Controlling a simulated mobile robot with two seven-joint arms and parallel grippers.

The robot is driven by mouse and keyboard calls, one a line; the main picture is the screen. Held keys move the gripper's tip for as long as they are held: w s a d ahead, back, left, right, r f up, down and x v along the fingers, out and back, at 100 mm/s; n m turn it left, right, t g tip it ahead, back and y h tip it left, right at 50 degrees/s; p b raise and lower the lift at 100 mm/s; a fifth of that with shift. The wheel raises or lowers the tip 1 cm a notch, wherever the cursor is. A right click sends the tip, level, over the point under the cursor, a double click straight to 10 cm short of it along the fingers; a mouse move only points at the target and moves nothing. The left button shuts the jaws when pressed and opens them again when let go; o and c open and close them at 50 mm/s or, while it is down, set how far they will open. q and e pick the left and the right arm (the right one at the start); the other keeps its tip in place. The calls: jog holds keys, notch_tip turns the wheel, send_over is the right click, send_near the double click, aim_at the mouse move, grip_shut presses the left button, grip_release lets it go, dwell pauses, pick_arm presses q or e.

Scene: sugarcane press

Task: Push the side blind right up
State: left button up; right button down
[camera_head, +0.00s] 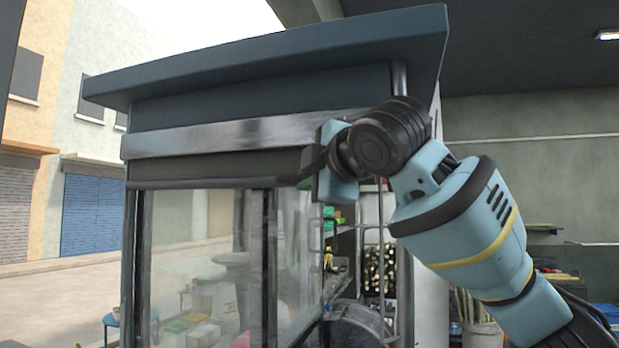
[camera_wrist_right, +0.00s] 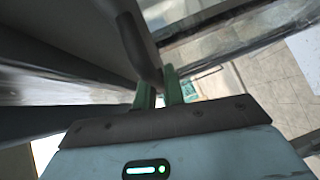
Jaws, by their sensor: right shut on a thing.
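The side blind (camera_head: 215,170) is a dark band high on the booth's side, under the roof edge and above the glass. It is gathered near the top, with its lower edge just above the windows. My right gripper (camera_head: 314,172) is at the right end of this lower edge. In the right wrist view its green fingers (camera_wrist_right: 160,92) are closed on a dark grey bar (camera_wrist_right: 138,48), which appears to be the blind's handle or lower edge. The exact contact is partly hidden. My left gripper does not show.
Glass panes (camera_head: 200,265) and a dark post (camera_head: 262,270) lie below the blind. Shelves and goods show inside. An open street lies to the left.

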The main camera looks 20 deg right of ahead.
jog(key=shift+r, duration=0.15)
notch_tip(320, 180, up, 4)
jog(key=shift+f, duration=0.15)
jog(key=shift+s+d+r, duration=0.1)
jog(key=shift+s+r, duration=0.1)
jog(key=shift+r, duration=0.15)
